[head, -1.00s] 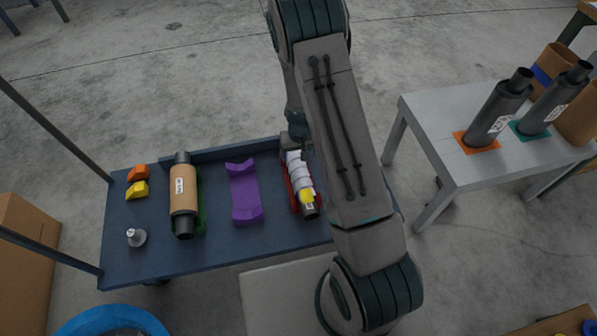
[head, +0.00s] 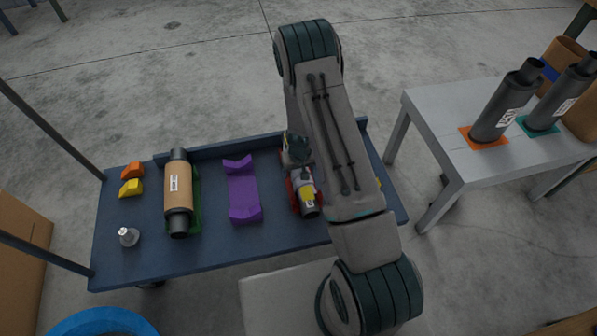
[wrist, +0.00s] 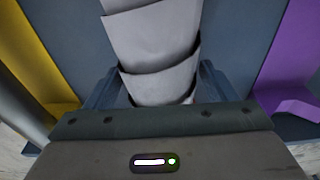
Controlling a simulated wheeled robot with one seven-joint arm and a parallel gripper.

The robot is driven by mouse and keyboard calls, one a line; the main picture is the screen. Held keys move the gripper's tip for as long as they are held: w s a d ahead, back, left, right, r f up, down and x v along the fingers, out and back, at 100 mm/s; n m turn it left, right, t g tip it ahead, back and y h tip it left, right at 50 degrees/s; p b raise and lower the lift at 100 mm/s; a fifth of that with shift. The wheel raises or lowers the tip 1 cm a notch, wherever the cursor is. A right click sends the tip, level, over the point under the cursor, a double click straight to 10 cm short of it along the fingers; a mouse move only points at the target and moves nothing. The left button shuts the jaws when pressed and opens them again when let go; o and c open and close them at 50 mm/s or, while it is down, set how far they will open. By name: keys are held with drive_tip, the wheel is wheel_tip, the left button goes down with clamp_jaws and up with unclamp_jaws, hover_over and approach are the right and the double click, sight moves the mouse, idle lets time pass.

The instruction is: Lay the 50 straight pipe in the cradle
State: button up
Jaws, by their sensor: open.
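My gripper (wrist: 157,88) is open, with one finger on each side of the wrapping. In the head view my gripper (head: 297,152) is at the pipe's far end, partly hidden by my arm. A purple cradle (head: 243,190) stands empty to the left.
A brown-wrapped muffler (head: 178,198) lies in a green cradle (head: 196,200). Orange and yellow blocks (head: 132,178) and a small metal part (head: 128,237) sit at left. Another yellow piece (wrist: 35,65) is beside my gripper. Upright mufflers (head: 507,100) stand on the grey table (head: 430,110).

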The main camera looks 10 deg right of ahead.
drive_tip(key=c, duration=1.4)
